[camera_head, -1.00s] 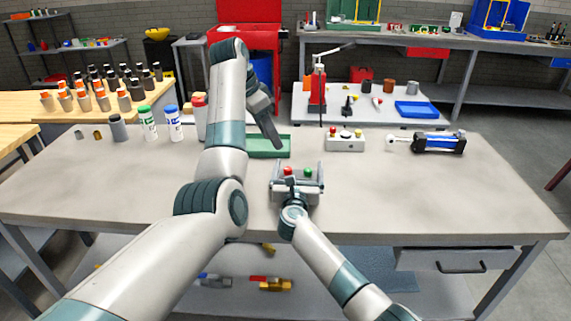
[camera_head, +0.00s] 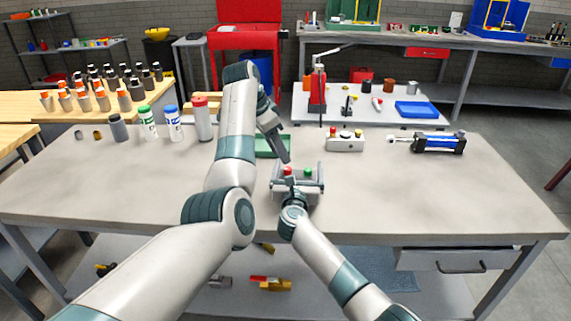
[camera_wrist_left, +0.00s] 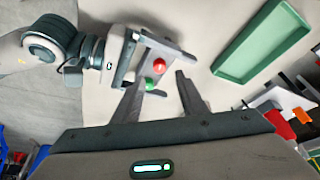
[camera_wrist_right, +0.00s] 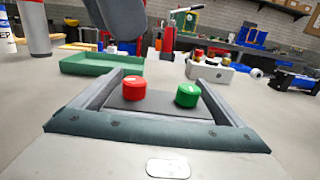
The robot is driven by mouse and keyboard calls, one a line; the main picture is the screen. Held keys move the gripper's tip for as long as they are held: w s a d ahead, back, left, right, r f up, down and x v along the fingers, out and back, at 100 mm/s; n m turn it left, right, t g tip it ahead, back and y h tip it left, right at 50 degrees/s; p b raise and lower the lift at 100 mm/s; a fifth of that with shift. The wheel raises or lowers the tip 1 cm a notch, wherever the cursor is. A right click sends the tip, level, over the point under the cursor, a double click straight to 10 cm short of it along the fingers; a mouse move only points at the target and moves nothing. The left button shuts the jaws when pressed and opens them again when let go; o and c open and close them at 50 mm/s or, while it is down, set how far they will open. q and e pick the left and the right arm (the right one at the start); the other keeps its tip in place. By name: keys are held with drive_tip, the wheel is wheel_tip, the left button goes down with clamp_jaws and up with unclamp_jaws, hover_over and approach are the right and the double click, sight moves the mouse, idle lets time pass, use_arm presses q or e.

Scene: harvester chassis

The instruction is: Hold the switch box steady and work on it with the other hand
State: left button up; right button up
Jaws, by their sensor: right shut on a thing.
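The switch box (camera_head: 298,187) is grey with a red button (camera_wrist_right: 134,89) and a green button (camera_wrist_right: 187,95) on top. It sits at the table's middle front, and its buttons also show in the left wrist view, red (camera_wrist_left: 159,69) and green (camera_wrist_left: 150,84). My right gripper (camera_wrist_right: 160,92) is shut on the box, one finger along each side. My left gripper (camera_wrist_left: 159,82) is open above the box, its fingers pointing down on either side of the green button in its own view. In the head view the left fingertips (camera_head: 286,158) appear just behind the red button; contact cannot be told.
A green tray (camera_head: 272,146) lies behind the box. A white box with buttons (camera_head: 345,142) and a blue cylinder unit (camera_head: 438,144) stand to the right. Several capped bottles (camera_head: 174,125) stand at back left. The table's right front is clear.

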sight(288, 168)
use_arm(q)
drive_tip(key=shift+x, duration=3.05)
drive_tip(key=shift+c, duration=0.6)
clamp_jaws()
